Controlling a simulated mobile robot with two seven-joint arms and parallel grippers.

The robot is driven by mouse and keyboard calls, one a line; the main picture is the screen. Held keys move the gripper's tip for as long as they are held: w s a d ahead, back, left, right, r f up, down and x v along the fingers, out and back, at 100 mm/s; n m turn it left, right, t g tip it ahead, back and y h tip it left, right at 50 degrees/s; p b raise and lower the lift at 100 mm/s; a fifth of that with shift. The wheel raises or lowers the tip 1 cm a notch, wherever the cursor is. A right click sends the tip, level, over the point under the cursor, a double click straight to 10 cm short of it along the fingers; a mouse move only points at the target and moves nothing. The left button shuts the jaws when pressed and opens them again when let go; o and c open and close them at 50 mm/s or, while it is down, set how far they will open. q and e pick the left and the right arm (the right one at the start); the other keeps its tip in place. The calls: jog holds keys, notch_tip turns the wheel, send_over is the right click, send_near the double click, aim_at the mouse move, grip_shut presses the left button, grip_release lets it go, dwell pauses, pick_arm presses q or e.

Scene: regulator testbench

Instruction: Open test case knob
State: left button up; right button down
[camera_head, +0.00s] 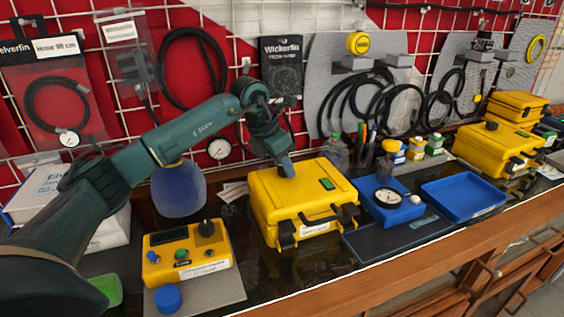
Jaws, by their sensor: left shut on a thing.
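The yellow test case (285,205) stands closed on the dark bench top, with black latches and a handle on its front and a small green label on its lid. My left gripper (287,171) points down onto the back left part of the lid. Its fingers are shut on the case's knob, which they hide from view. My right gripper is not in view.
A yellow control box (187,256) stands left of the case. A blue gauge block (390,205) and an empty blue tray (463,197) are to the right. Another yellow case (497,148) with a black knob stands farther right. Hoses hang on the wall behind.

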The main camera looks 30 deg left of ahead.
pick_arm(q)
jog(key=n+y, duration=0.1)
jog(key=n, duration=0.2)
jog(key=shift+d+n, duration=0.15)
jog(key=shift+n, duration=0.15)
jog(key=shift+d+n+t+y+b, duration=0.1)
jog(key=shift+n+t+y+b, duration=0.35)
jog(key=shift+n, duration=1.05)
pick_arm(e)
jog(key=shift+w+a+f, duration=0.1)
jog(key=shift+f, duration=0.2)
pick_arm(q)
jog(key=shift+g+y, duration=0.25)
jog(key=shift+y, duration=0.1)
jog(key=o, duration=1)
jog(key=b+v, duration=0.1)
jog(key=v, duration=1.2)
jog(key=shift+s, duration=0.15)
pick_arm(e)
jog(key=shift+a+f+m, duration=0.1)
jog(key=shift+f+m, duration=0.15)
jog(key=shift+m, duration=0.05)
